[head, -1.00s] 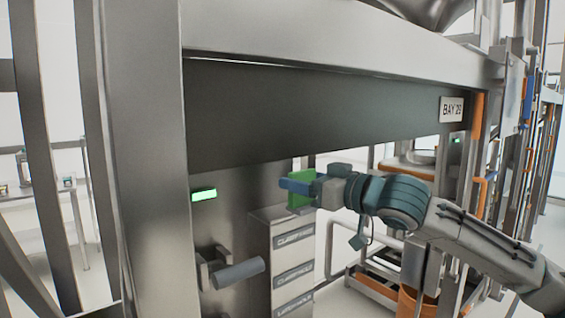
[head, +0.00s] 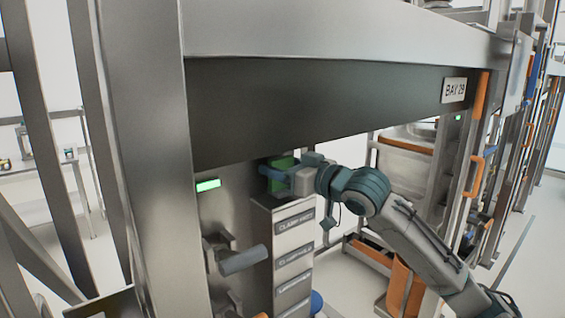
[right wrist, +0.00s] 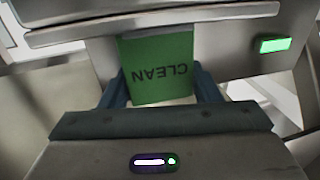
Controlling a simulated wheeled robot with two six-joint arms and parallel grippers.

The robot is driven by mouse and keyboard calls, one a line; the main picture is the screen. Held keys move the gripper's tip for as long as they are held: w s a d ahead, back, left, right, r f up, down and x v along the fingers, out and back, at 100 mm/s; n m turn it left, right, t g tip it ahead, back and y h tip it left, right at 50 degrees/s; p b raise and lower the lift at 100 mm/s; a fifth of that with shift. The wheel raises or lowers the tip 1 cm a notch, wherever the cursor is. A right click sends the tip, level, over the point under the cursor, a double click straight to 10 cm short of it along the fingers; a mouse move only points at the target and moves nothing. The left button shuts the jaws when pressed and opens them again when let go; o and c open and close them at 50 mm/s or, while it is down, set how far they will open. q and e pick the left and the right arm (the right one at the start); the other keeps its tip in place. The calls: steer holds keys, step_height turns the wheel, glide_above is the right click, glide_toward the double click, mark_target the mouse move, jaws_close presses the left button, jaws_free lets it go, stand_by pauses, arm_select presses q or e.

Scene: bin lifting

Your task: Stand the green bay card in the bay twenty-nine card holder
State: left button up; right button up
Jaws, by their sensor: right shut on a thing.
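The green card (head: 284,162) is held in my right gripper (head: 276,178), close to the grey steel panel under the dark beam. In the right wrist view the card (right wrist: 157,68) reads "CLEAN" upside down, between the two blue fingers of the gripper (right wrist: 163,92). The fingers are shut on its sides. A BAY 29 sign (head: 454,90) is on the right end of the dark beam. I cannot make out the card holder clearly; the card's far edge meets a steel part in the wrist view, and I cannot tell whether it touches. My left gripper is not in view.
A lit green indicator (head: 208,185) is on the panel left of the card. A grey handle (head: 243,260) sticks out below it. A stack of labelled drawers (head: 293,250) stands just under the gripper. A thick steel upright (head: 150,160) is at the left.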

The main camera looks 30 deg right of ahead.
steer(key=shift+f, duration=0.2)
steer(key=shift+s+d, duration=0.1)
steer(key=shift+s, duration=0.2)
steer(key=shift+w+f, duration=0.1)
steer(key=o, duration=0.6)
steer(key=shift+f, duration=0.1)
steer(key=o, duration=0.4)
steer(key=shift+r, duration=0.2)
